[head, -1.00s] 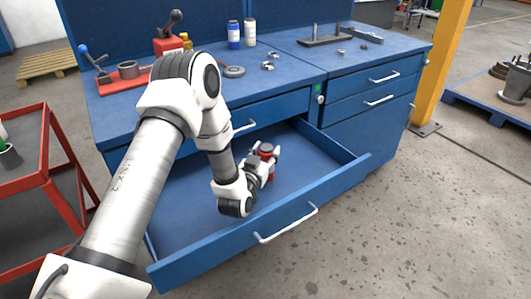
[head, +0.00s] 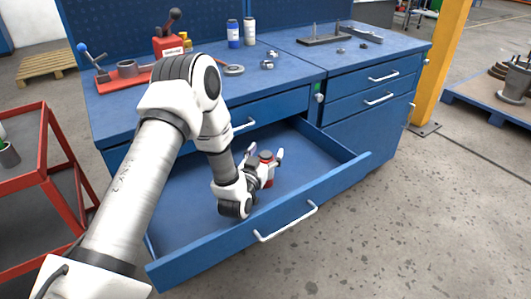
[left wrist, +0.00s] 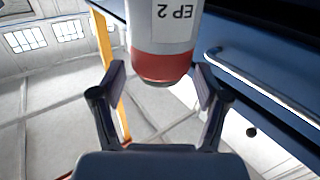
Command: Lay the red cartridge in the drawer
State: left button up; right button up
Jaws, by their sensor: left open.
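The red cartridge (head: 267,168) is in the open drawer (head: 305,160) in the head view and appears to stand upright, partly hidden by my gripper. In the left wrist view the cartridge (left wrist: 162,38) shows a white label reading "EP 2" and a red end. My left gripper (head: 265,156) reaches down into the drawer, with its fingers spread to either side of the cartridge. In the left wrist view the open fingertips (left wrist: 160,78) flank its red end, with small gaps visible. My right gripper is in neither view.
The drawer's front panel with its white handle (head: 287,223) lies in front of my gripper. The drawer floor to the right is clear. A red vise-like fixture (head: 170,42), bottles (head: 241,33) and small parts sit on the bench. A red cart (head: 38,165) stands at left.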

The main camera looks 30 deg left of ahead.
pick_arm(q)
jog(key=shift+r+p, duration=0.5)
jog(key=shift+r, duration=0.3)
jog(key=v, duration=0.7)
jog(key=shift+s+f, duration=0.25)
